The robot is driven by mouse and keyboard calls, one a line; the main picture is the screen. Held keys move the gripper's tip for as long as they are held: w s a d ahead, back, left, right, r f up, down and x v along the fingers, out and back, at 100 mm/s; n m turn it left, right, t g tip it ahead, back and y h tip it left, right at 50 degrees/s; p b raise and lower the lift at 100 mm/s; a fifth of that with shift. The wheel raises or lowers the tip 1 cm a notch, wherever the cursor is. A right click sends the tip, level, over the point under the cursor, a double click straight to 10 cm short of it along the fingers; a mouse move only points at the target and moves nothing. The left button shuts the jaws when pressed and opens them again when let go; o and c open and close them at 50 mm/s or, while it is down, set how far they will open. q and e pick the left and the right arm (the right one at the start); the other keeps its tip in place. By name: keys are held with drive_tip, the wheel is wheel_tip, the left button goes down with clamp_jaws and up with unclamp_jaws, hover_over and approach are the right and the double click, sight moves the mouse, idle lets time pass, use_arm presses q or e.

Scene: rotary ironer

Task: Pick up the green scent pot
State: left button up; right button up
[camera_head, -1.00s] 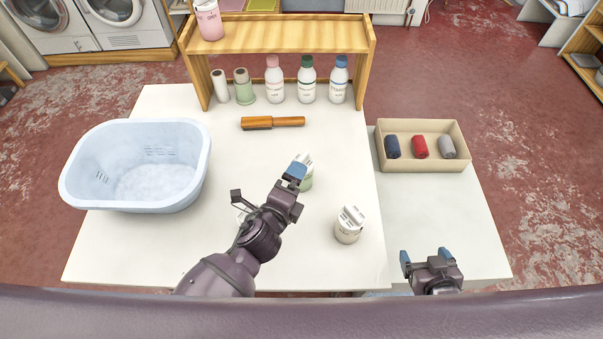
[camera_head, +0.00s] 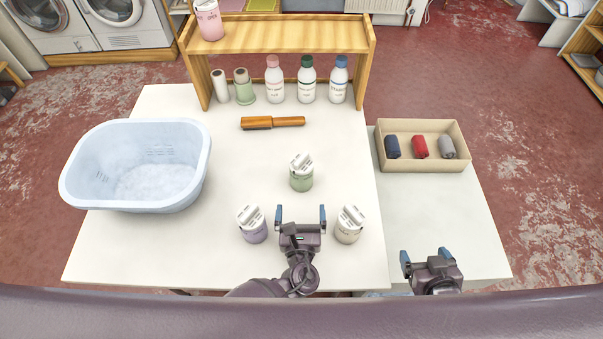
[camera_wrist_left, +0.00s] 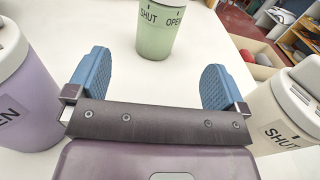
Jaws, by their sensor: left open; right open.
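The green scent pot (camera_head: 301,180) stands upright on the white table, with a white top. In the left wrist view the pot (camera_wrist_left: 157,30) shows "SHUT" and "OPEN" on its side, beyond the fingers and between them. My left gripper (camera_head: 300,217) is open and empty, short of the green pot and apart from it. It also shows in the left wrist view (camera_wrist_left: 150,82). My right gripper (camera_head: 427,258) is open and empty near the front edge of the side table at the right.
A purple pot (camera_head: 252,226) stands close left of my left gripper, a cream pot (camera_head: 348,226) close right. A blue tub (camera_head: 75,190) is at the left. A wooden-handled brush (camera_head: 273,122), bottles under a wooden shelf (camera_head: 280,38) and a box of rolls (camera_head: 420,166) are farther back.

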sight(301, 181)
use_arm(q)
drive_tip(key=shift+w, duration=0.5)
drive_tip(key=w, duration=1.1)
drive_tip(key=shift+d, duration=0.1)
drive_tip(key=c, duration=1)
